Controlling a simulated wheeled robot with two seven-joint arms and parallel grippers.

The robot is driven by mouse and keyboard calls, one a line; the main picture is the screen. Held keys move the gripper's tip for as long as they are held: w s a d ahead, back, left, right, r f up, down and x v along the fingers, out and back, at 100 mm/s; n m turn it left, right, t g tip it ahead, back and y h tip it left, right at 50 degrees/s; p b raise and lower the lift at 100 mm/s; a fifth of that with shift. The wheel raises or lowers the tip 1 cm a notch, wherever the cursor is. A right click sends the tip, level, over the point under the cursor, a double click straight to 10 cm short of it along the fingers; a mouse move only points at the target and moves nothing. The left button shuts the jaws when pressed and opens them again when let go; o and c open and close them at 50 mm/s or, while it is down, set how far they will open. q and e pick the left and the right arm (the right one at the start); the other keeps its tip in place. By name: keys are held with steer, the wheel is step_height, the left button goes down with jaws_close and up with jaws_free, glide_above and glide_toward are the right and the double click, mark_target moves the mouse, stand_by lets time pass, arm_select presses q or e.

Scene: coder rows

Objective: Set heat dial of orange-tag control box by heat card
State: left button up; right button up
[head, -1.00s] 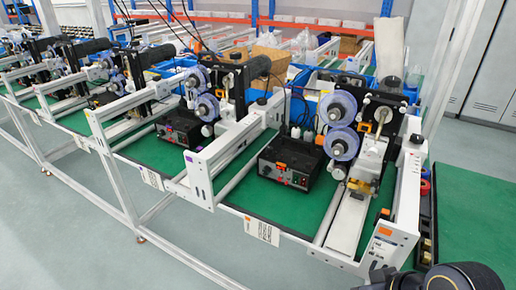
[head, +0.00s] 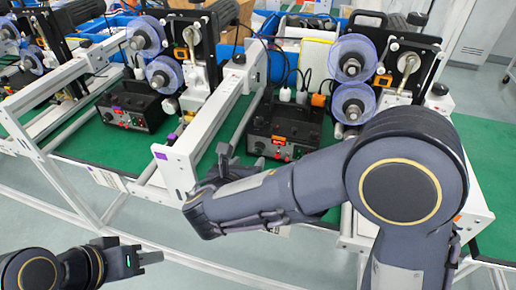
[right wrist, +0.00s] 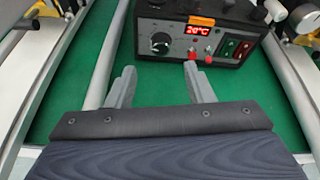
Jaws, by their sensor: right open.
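The orange-tag control box (head: 287,128) stands on the green mat, black with an orange tag. In the right wrist view the box (right wrist: 225,32) shows an orange tag (right wrist: 188,20), a red display that seems to read 20°C, and a black heat dial (right wrist: 160,43) at the left of its front panel. My right gripper (right wrist: 160,80) is open and empty, its fingertips in front of and below the dial, apart from it. In the head view my right gripper (head: 216,165) is left of the box. My left gripper (head: 150,257) is far from it, at lower left. I cannot make out the heat card.
A white frame rail (head: 195,130) stands left of the box. Spools (head: 352,102) and a machine stand to its right. Another control box (head: 130,105) is further left. My right forearm hides the front of the bench.

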mark_target(258, 151)
steer(key=x, duration=0.7)
steer(key=shift+w+d+f, duration=0.1)
steer(key=shift+w+d, duration=0.1)
steer(key=shift+w, duration=0.05)
steer(key=c, duration=1)
steer(key=shift+f+b, duration=0.15)
steer(key=shift+b, duration=0.55)
steer(key=m+y+b, duration=0.1)
steer(key=m+b, duration=0.1)
steer(key=b, duration=0.3)
steer(key=m+t+y+b, duration=0.1)
steer(key=m+b, duration=0.1)
steer(key=b, duration=0.3)
steer(key=shift+s+d+f+y, duration=0.1)
steer(key=shift+d+f+y, duration=0.05)
steer(key=shift+y, duration=0.15)
steer(key=shift+r+m+b, duration=0.25)
steer(key=shift+m+b, duration=0.15)
steer(key=shift+b, duration=0.4)
steer(key=o, duration=1)
